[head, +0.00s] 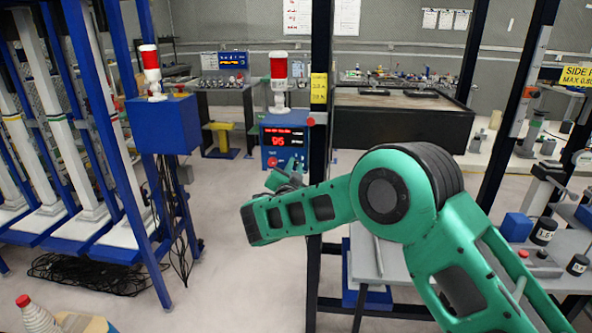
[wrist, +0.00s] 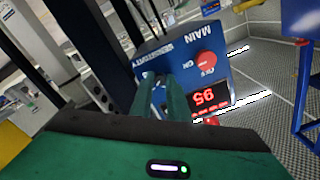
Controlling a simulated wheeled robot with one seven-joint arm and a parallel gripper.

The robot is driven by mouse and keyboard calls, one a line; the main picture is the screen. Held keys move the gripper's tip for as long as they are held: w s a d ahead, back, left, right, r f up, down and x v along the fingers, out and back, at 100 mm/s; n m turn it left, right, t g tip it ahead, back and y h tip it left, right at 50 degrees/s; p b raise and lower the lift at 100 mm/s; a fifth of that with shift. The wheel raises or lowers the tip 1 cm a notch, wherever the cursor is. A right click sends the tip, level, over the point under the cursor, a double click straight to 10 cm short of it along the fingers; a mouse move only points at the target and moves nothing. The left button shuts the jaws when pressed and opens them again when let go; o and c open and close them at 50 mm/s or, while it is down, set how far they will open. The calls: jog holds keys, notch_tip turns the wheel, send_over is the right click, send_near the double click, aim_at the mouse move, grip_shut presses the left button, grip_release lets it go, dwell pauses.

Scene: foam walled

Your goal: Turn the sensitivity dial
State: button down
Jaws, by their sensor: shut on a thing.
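The blue control box (head: 270,132) stands beyond the arm in the head view, with a lit red display (head: 284,137) reading 95. In the wrist view the box (wrist: 180,55) appears tilted, with its display (wrist: 208,100) at the lower right. In the head view my gripper (head: 294,168) is small and partly hidden at the box's lower front.
A red MAIN knob (wrist: 206,61) sits beside my fingers on the same panel. A dark post (head: 320,75) stands right of the box. A blue frame (head: 115,130) stands left, with cables (head: 85,275) on the floor. Open floor (head: 235,230) lies between.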

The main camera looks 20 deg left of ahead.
jog(key=shift+d+f, duration=0.1)
jog(key=c, duration=1.7)
grip_release()
jog(key=v, duration=1)
jog(key=shift+s, duration=0.4)
